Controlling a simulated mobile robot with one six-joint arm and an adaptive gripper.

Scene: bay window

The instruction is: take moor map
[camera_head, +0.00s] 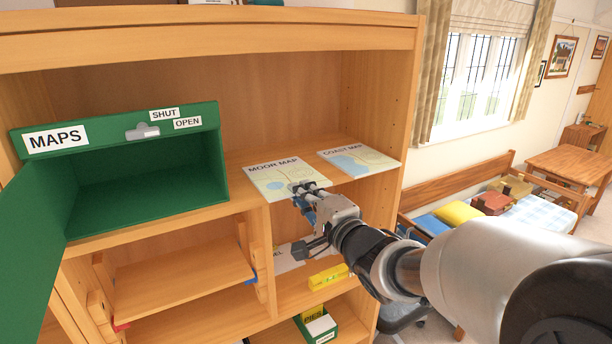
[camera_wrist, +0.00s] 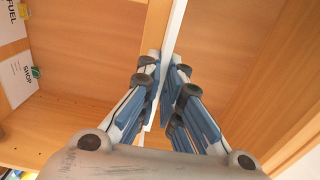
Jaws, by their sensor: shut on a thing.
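The moor map (camera_head: 268,179), a flat pale sheet with green and blue patches, lies on the upper shelf with its front edge jutting over the shelf edge. My gripper (camera_head: 303,189) is at that front edge, shut on the map. In the wrist view my gripper (camera_wrist: 163,62) has its blue-padded fingers on either side of the map's thin white edge (camera_wrist: 177,22). The coast map (camera_head: 362,161) lies just right of the moor map, also flat. The fingertips partly cover the moor map's front.
A green box (camera_head: 140,184) labelled MAPS stands open and looks empty, left on the same shelf. Lower shelves hold a yellow item (camera_head: 328,276) and a green card box (camera_head: 318,327). A bench (camera_head: 440,190) with cushions stands right. Cards marked FUEL (camera_wrist: 12,22) and SHOP (camera_wrist: 18,78) show in the wrist view.

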